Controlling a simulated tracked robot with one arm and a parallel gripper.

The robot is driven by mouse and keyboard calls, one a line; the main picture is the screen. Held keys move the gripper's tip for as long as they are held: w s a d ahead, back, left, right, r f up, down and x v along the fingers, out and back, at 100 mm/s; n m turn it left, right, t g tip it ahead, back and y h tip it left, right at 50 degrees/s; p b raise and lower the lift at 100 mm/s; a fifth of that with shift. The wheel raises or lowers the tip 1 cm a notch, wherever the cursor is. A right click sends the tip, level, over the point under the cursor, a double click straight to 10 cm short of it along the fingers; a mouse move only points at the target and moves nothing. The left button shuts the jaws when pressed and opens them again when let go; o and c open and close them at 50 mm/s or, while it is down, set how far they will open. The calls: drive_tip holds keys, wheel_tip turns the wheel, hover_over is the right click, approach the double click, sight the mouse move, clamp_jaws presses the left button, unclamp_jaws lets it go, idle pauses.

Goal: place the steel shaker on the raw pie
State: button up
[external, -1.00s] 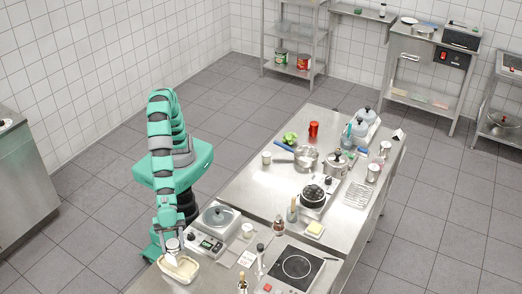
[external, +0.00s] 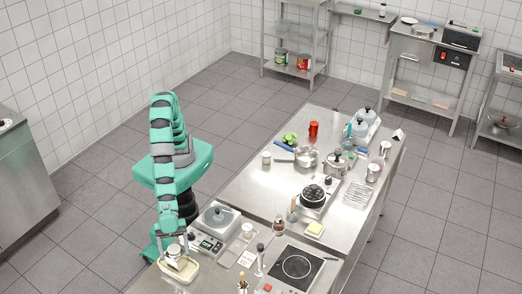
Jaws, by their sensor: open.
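The raw pie (external: 188,273) is a pale, cream-coloured dish at the near left corner of the steel table. The small steel shaker (external: 174,251) appears to stand upright on the pie, towards its back left part. Its exact contact with the pie is too small to tell. My gripper (external: 172,243) points down right at the shaker's top and is open. Its fingers are close to the shaker, and I cannot tell whether they touch it.
Pots (external: 307,157) stand at the back.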

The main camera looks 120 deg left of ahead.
drive_tip(key=v, duration=1.2)
drive_tip(key=shift+r, duration=0.1)
drive_tip(key=w+a+r+n+t+y, duration=0.2)
drive_tip(key=w+a+r, duration=0.5)
drive_tip(key=a+r, duration=0.5)
drive_tip(key=w+a+r+n+t+y, duration=0.1)
drive_tip(key=w+a+r+n+t, duration=0.15)
drive_tip(key=w+a+r, duration=0.7)
drive_tip(key=s+a+r+n+y, duration=0.2)
drive_tip(key=s+a+r, duration=0.3)
drive_tip(key=a+r, duration=0.4)
drive_tip(key=s+a+r+n+t+y, duration=0.1)
drive_tip(key=s+a+r+y, duration=0.3)
drive_tip(key=a+r, duration=0.6)
drive_tip(key=s+a+n, duration=0.1)
drive_tip(key=a, duration=0.6)
drive_tip(key=shift+s+r+y, duration=0.25)
drive_tip(key=shift+r+y, duration=0.05)
drive_tip(key=shift+d+n, duration=0.1)
drive_tip(key=shift+n, duration=0.15)
